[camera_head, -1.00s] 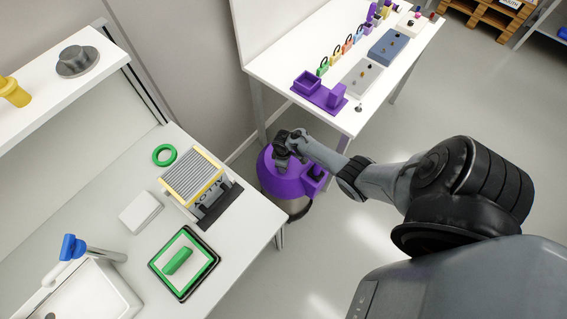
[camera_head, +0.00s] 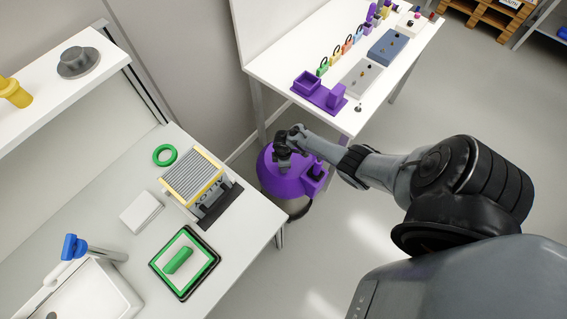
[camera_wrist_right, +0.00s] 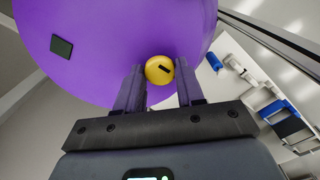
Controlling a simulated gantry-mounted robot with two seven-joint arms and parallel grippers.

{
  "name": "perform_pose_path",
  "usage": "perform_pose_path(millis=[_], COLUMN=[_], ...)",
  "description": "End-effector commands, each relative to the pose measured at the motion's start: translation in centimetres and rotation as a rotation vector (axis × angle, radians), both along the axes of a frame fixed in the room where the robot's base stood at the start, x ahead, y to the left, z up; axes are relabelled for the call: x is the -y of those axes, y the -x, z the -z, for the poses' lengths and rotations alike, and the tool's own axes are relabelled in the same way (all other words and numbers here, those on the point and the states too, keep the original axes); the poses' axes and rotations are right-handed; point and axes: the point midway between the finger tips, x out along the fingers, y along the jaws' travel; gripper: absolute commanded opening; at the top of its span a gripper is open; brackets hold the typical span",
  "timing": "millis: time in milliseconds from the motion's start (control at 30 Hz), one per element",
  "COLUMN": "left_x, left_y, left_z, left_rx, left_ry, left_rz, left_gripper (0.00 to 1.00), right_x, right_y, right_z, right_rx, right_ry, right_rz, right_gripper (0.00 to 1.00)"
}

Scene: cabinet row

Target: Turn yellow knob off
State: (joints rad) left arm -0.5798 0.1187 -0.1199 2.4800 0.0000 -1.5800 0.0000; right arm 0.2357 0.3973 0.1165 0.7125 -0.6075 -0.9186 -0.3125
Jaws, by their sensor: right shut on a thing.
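The yellow knob (camera_wrist_right: 159,70), round with a short dark slanted mark, sits at the edge of a purple rounded body (camera_wrist_right: 110,35) in the right wrist view. In the head view this purple body (camera_head: 268,178) stands on the floor between the two tables, and the knob is hidden. My right gripper (camera_wrist_right: 158,78) is shut on the knob, one finger on each side. In the head view the right gripper (camera_head: 283,160) reaches down at the purple body. My left gripper is not in view.
A white table (camera_head: 262,65) with purple holders (camera_head: 318,93) and boxes stands behind the purple body. A workbench (camera_head: 100,195) with a green-framed tray (camera_head: 184,263) and a yellow-edged ribbed device (camera_head: 192,177) is at left. The floor (camera_head: 440,100) at right is open.

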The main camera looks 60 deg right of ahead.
Motion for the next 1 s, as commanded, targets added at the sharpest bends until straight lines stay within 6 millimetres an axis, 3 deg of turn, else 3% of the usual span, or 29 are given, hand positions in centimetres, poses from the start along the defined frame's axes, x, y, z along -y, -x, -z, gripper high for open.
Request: perform_pose_path(millis=[133, 167, 300, 667, 1000], left_x=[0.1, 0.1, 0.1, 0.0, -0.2], left_y=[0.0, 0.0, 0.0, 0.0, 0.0], left_z=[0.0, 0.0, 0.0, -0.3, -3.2], left_rx=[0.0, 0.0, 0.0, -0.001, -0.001], left_ry=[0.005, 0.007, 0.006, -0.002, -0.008], left_rz=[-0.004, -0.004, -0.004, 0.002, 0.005], left_gripper=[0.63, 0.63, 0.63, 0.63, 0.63], right_x=[0.0, 0.0, 0.0, 0.0, 0.1], right_y=[0.0, 0.0, 0.0, 0.0, 0.0], right_z=[0.1, 0.1, 0.1, -0.4, -5.4], right_rx=[-0.001, -0.001, -0.001, 0.0, 0.001], right_ry=[0.001, 0.001, 0.001, 0.0, 0.001], right_rz=[-0.001, 0.0, 0.0, 0.001, -0.001], right_gripper=[0.07, 0.42, 0.63, 0.63, 0.63])
